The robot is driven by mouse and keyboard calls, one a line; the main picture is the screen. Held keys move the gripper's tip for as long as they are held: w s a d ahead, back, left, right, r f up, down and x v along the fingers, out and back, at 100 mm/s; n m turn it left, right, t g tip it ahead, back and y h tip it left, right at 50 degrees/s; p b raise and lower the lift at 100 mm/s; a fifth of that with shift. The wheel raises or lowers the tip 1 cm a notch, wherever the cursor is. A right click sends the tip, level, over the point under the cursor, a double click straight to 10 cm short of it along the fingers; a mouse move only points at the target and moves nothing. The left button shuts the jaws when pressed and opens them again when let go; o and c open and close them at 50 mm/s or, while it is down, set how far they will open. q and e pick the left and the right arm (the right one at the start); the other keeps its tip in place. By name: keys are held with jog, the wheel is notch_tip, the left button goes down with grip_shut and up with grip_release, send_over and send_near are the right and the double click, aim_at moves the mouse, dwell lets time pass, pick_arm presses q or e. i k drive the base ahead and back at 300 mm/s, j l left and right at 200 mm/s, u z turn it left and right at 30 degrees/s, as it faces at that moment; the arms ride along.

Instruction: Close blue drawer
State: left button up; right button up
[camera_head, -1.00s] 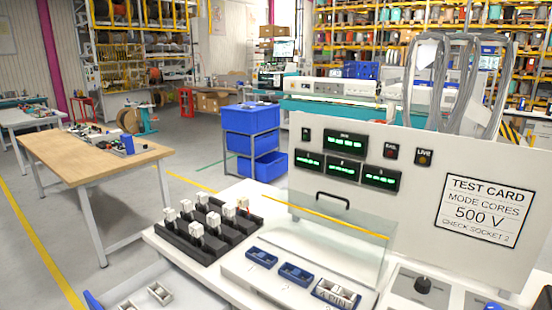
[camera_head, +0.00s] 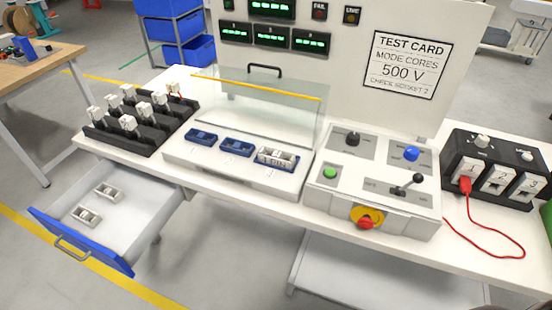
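The blue drawer (camera_head: 80,246) is pulled out under the left end of the white bench. Its blue front has a grey handle (camera_head: 72,249) and faces the lower left. Inside the grey tray (camera_head: 137,207) lie two small whitish connector pieces (camera_head: 108,191) (camera_head: 87,215). Neither of my grippers shows in the head view.
On the bench (camera_head: 460,238) stand a black rack (camera_head: 125,138) of white connectors, a fixture with a raised clear cover (camera_head: 262,97), a control box (camera_head: 372,200) and a black socket box (camera_head: 497,168) with a red cable. A wooden table (camera_head: 30,72) stands at left. Floor before the drawer looks clear.

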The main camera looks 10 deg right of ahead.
aim_at(126, 229)
jog(key=u, duration=1.25)
